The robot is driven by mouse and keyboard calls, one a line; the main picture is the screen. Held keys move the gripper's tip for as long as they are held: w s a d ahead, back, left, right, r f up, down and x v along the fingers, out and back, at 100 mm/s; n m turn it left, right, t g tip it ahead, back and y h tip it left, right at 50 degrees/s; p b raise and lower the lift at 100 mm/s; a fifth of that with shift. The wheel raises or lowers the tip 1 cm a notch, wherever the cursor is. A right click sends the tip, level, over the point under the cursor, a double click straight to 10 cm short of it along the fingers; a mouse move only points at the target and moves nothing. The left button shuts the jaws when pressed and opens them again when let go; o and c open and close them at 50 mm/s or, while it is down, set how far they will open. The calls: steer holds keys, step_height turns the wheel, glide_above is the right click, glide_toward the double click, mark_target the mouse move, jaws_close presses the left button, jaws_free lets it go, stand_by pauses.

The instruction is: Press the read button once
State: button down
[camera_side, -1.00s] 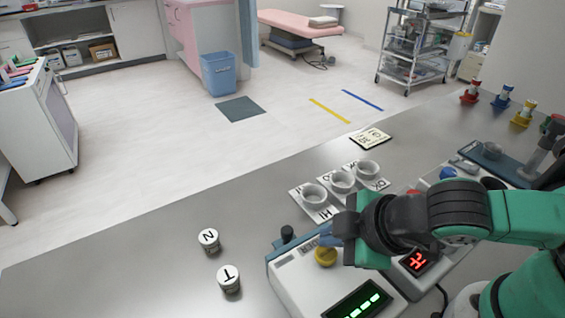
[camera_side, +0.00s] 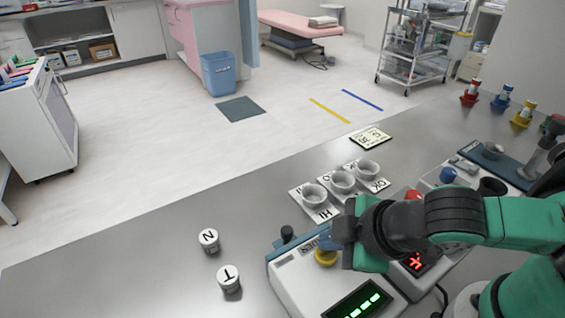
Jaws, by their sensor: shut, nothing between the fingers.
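A white and blue-grey device (camera_side: 289,272) stands on the bench at the lower middle in the side view. It carries a yellow round button (camera_side: 325,257), a dark knob (camera_side: 287,233) and a lit green display (camera_side: 358,303). Its printed label is partly hidden, and I cannot read which button is the read button. My gripper (camera_side: 341,243) is shut and empty, over the back right part of this device, close to the yellow button. I cannot tell whether it touches anything. A second unit with a red display (camera_side: 416,262) is partly hidden behind my arm.
Three white cups (camera_side: 341,182) stand on lettered cards behind the gripper. Two lettered cylinders (camera_side: 208,240) stand at left. A red button (camera_side: 413,194) and a blue knob (camera_side: 447,174) lie beyond my arm.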

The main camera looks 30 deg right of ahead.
mark_target(330, 253)
steer(key=shift+f, duration=0.55)
stand_by(0.6)
steer(key=shift+r, duration=0.95)
steer(key=shift+r, duration=2.5)
steer(key=shift+d, duration=0.1)
steer(key=w+d+m+h, duration=0.1)
steer(key=w+d+m, duration=0.4)
steer(key=d+m, duration=0.6)
steer(key=shift+d+f, duration=0.2)
steer(key=shift+d, duration=0.85)
